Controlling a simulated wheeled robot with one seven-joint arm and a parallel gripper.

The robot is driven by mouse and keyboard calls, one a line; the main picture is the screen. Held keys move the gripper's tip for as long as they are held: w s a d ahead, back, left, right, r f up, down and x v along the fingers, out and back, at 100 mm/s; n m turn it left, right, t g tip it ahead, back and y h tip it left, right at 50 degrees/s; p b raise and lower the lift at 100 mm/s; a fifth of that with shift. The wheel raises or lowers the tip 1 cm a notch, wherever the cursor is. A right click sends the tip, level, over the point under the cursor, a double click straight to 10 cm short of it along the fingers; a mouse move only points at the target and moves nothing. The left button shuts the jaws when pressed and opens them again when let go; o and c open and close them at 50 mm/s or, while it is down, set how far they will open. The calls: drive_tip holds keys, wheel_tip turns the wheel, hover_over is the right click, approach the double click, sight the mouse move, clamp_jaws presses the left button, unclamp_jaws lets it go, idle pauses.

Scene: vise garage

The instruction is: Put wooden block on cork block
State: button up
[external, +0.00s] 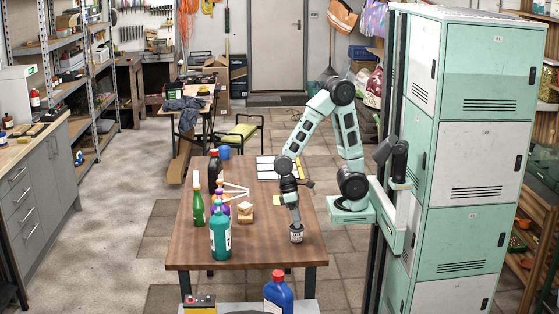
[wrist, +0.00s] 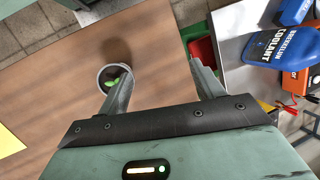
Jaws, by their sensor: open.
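In the external view a small tan block (external: 245,213) sits on the brown table, left of my gripper, with what looks like a smaller piece on its top. I cannot tell which part is wood and which is cork. My gripper (external: 295,223) points down over the table's right front part, by a small pale cup (external: 296,236). In the wrist view my gripper (wrist: 160,75) is open, with nothing between its fingers. The cup (wrist: 101,78), with something green inside, is beside the left fingertip. No block shows in the wrist view.
Several bottles, including a teal one (external: 220,235) and a green one (external: 198,210), stand left of the tan block. A yellow sheet (external: 279,200) lies behind my gripper. A blue coolant bottle (external: 278,294) stands beyond the table's front edge. Green lockers (external: 470,150) stand at right.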

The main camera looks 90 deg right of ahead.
drive_tip(key=s+a+r+n+t+h, duration=0.1)
drive_tip(key=s+a+n+t+h, duration=0.1)
drive_tip(key=s+a+n, duration=0.3)
drive_tip(key=s+n, duration=0.1)
drive_tip(key=n, duration=0.3)
drive_tip(key=shift+s+r+t, duration=0.3)
drive_tip(key=shift+s+r, duration=0.05)
